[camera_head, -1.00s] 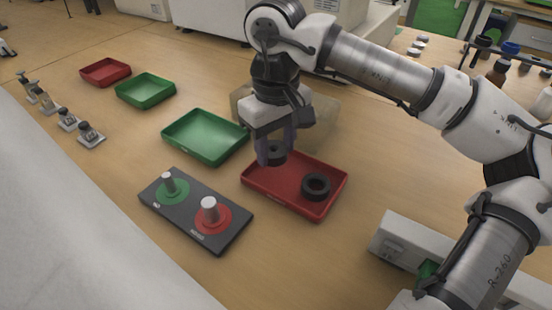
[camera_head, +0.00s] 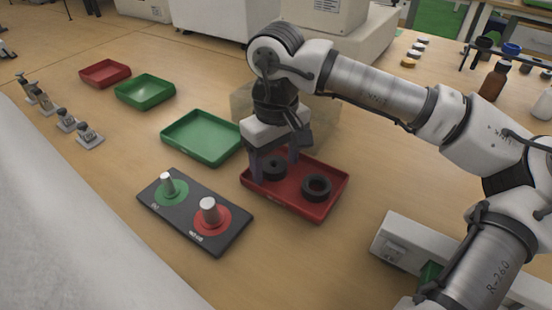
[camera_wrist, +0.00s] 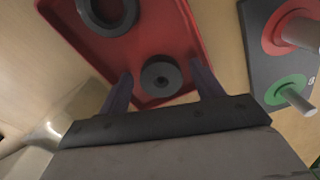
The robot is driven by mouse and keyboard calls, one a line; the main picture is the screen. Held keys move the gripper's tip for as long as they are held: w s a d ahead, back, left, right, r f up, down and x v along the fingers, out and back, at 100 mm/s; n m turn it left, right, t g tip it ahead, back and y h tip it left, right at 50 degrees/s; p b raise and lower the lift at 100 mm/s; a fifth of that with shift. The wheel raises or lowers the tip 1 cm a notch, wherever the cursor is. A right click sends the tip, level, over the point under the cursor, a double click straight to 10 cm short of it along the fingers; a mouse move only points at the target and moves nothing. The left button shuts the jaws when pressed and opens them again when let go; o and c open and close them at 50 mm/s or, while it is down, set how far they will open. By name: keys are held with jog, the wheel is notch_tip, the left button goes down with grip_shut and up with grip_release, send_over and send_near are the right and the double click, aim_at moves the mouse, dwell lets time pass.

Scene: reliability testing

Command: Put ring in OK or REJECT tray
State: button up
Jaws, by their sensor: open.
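My gripper (camera_head: 275,167) is open low over the red tray (camera_head: 253,191), its two fingers apart on either side of a small black ring (camera_head: 274,171). In the wrist view this ring (camera_wrist: 161,88) lies in the red tray (camera_wrist: 150,38), with a visible gap to each finger. A second, wider black ring (camera_head: 316,195) lies flat in the same tray, to the right. The green tray (camera_head: 203,139) stands just left of the red one and is empty.
A dark gauge plate (camera_head: 185,215) with two upright metal pegs, on green and red discs, lies in front of the trays. A smaller red tray (camera_head: 105,73) and green tray (camera_head: 145,90) are at the back left. A translucent box (camera_head: 243,101) stands behind my gripper.

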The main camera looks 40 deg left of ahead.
aim_at(276, 167)
jog(key=shift+r, duration=0.1)
notch_tip(276, 167, up, 12)
jog(key=p, duration=0.2)
dwell(0.7)
